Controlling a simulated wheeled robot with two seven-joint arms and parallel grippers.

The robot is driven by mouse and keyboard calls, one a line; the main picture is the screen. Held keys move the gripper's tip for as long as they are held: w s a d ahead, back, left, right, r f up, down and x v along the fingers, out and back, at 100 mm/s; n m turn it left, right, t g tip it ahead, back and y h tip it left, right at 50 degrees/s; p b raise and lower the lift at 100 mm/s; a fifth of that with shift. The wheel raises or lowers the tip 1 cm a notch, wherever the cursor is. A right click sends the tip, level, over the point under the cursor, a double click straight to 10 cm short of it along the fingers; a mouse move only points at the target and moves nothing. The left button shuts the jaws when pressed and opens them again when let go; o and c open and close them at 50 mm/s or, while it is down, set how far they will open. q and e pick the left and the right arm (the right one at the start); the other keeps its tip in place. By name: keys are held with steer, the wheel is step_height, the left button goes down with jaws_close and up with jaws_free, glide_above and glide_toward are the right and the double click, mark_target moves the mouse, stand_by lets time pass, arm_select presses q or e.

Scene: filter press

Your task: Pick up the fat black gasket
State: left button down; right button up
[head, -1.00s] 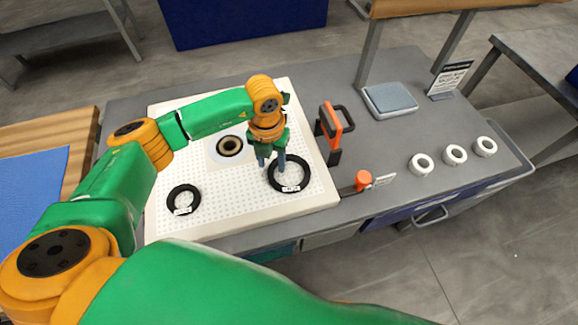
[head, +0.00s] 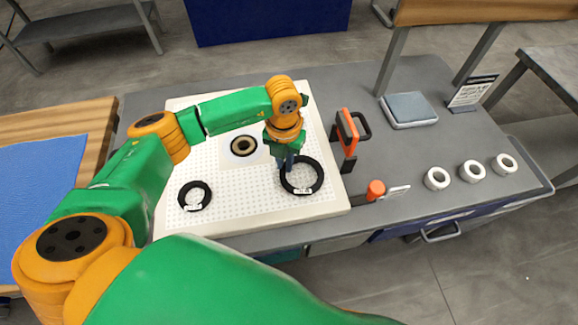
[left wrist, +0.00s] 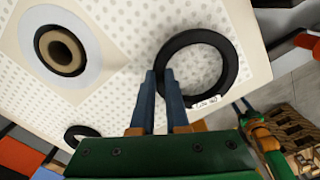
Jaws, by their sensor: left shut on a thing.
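Two black ring gaskets are on the white perforated board (head: 245,203). The larger one (head: 320,175) is at the board's right side, with a small white label on its near rim; it also shows in the left wrist view (left wrist: 233,72). The smaller one (head: 181,197) is at the board's near left. My left gripper (head: 284,166) points down and is shut on the left part of the larger gasket's rim, its two blue-grey fingers (left wrist: 161,84) on either side of it. The gasket looks flat at board level; I cannot tell any lift.
A round tan-centred fitting (head: 243,146) sits on the board behind the gaskets. An orange-and-black handled tool (head: 348,130), an orange knob (head: 376,188), a grey scale (head: 408,108) and three white rings (head: 437,178) stand to the right. Bare grey bench lies between them.

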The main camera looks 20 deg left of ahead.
arm_select(q)
steer(key=s+d+r+b, duration=0.2)
steer(key=d+r+b, duration=0.2)
steer(key=d+r, duration=0.8)
steer(key=shift+s+d, duration=0.35)
steer(key=shift+d, duration=0.55)
steer(key=shift+f, duration=0.1)
